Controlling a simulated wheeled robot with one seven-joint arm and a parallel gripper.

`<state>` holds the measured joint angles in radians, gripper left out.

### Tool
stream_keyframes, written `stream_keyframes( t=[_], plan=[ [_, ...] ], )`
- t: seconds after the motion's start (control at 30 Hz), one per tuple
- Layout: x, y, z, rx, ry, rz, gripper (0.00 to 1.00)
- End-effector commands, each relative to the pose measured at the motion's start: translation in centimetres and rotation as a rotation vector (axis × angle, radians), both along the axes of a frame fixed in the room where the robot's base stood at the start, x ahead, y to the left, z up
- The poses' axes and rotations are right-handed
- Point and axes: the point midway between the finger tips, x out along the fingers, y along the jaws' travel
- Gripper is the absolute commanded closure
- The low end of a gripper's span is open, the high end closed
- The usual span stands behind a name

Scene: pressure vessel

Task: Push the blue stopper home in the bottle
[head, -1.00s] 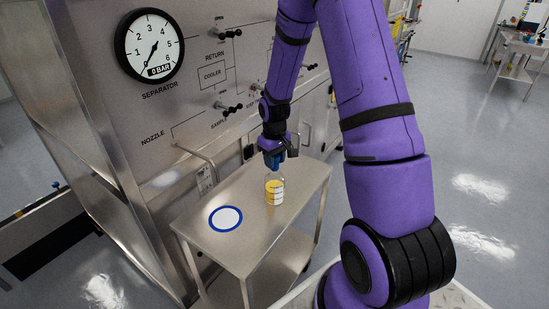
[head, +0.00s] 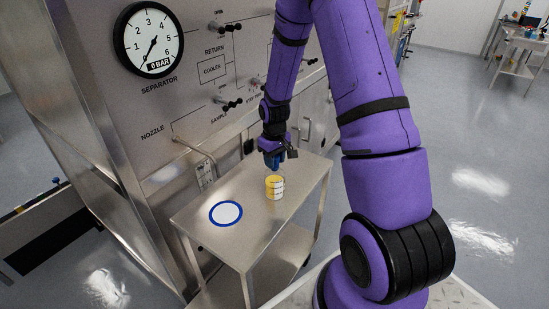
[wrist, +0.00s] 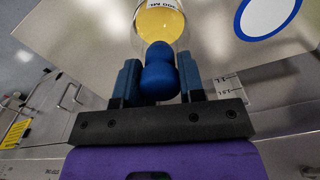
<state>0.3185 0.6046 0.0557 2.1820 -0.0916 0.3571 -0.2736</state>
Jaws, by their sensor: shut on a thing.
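The bottle (head: 275,188) is clear glass with yellow liquid and stands upright on the steel table. It also shows at the top of the wrist view (wrist: 160,22). My gripper (head: 275,162) is directly above the bottle, pointing down. In the wrist view my gripper (wrist: 159,68) is shut on the blue stopper (wrist: 160,78), which sits between its two fingers. The stopper's far end lines up with the bottle's neck and overlaps it in the picture. How deep it sits in the mouth cannot be told.
The steel table (head: 243,245) has a white disc with a blue ring (head: 226,213) left of the bottle. The separator panel (head: 190,90) with gauge, knobs and a bent nozzle pipe (head: 200,152) rises behind. The table's front left is clear.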

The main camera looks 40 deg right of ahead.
Motion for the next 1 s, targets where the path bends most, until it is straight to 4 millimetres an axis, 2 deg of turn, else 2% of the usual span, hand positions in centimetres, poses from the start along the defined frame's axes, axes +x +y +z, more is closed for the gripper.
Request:
stream_keyframes(
  t=[0.07,0.1,0.2,0.23,0.5,0.63,0.77,1.0],
  plan=[
    [0.0,0.0,-0.2,0.0,0.0,0.0,0.87],
    [0.0,0.0,-0.2,0.0,0.0,0.0,0.61],
    [0.0,0.0,-0.2,0.0,-0.001,0.0,0.39],
    [0.0,0.0,-0.2,0.0,0.0,0.0,0.34],
    [0.0,0.0,-0.1,0.0,0.0,0.0,0.34],
    [0.1,0.0,0.6,-0.001,-0.002,0.0,0.34],
    [0.1,0.0,2.4,-0.001,-0.004,-0.001,0.34],
    [0.1,0.0,6.8,-0.002,-0.005,0.0,0.34]
  ],
)
